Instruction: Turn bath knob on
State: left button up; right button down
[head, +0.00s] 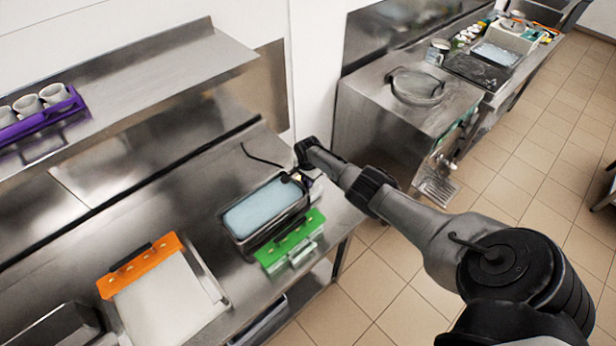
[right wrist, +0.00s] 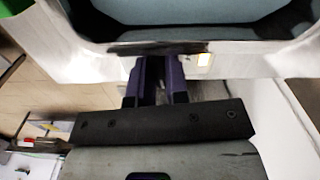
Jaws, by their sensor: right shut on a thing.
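The bath (head: 240,240) is a rectangular steel tub of pale blue liquid on the steel counter. It also shows close up at the top of the right wrist view (right wrist: 245,66). My right gripper (head: 292,178) is at the bath's far right end. In the right wrist view its two dark fingers (right wrist: 157,68) point at the bath's end face, close together and shut on the bath knob. The knob itself is hidden between the fingertips. My left gripper is not in view.
A green-handled tray (head: 292,240) lies right beside the bath. An orange-edged white board (head: 165,300) lies to the left on the counter. A shelf with a purple cup rack (head: 45,122) is above. A steel machine (head: 405,105) stands behind my right arm.

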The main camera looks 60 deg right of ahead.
jog(key=shift+m, duration=0.9)
jog(key=c, duration=1.1)
grip_release()
notch_tip(320, 180, up, 6)
jog(key=p, duration=0.4)
jog(key=shift+f, duration=0.1)
jog(key=shift+r+p, duration=0.45)
jog(key=shift+r, duration=3.55)
